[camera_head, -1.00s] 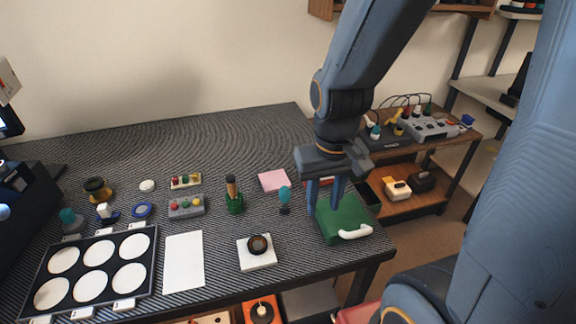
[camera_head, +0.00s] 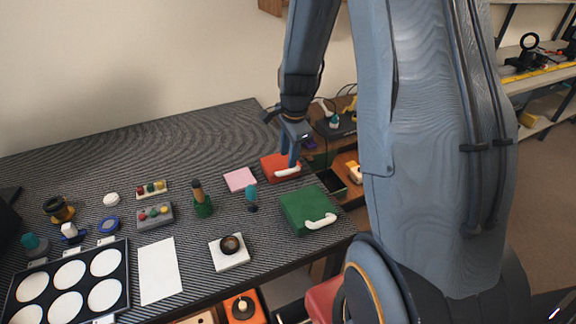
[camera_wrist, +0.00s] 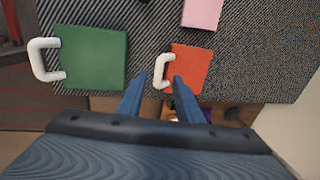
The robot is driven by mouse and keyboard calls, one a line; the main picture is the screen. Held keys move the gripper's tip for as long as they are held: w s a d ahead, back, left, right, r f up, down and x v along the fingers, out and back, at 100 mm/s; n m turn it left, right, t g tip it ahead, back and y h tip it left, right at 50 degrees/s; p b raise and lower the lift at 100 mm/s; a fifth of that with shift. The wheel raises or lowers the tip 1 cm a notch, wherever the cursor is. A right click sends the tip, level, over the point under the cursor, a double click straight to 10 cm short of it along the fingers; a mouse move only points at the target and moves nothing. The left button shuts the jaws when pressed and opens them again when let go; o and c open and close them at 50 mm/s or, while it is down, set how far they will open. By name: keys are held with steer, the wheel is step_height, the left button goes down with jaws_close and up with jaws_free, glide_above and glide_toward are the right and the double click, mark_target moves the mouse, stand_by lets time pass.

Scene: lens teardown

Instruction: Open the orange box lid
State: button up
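The orange box (camera_head: 274,163) sits near the right edge of the table, its lid looking shut, with a white handle (camera_head: 287,172) on its near side. My gripper (camera_head: 292,160) points down at the box and partly covers it. In the wrist view, the orange lid (camera_wrist: 190,68) lies just beyond my fingers. The white handle (camera_wrist: 159,72) shows between the two blue fingertips (camera_wrist: 159,78), which are apart with nothing gripped. I cannot tell how high the fingertips are above the handle.
A green box (camera_head: 304,207) with a white handle stands nearer the front, beside the orange one. A pink pad (camera_head: 240,179) lies to the left, and a teal-topped tool (camera_head: 251,197) stands near it. A wooden shelf unit (camera_head: 352,158) is past the table's right edge. The table's back is clear.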

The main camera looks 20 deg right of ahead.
mark_target(287, 171)
steer(key=shift+w+f+p, duration=0.15)
steer(key=shift+f, duration=0.85)
steer(key=shift+w+f+p, duration=0.15)
steer(key=shift+w+f, duration=0.05)
steer(key=shift+f, duration=0.85)
steer(key=shift+w+f+p, duration=0.15)
steer(key=shift+f, duration=0.85)
jaws_close()
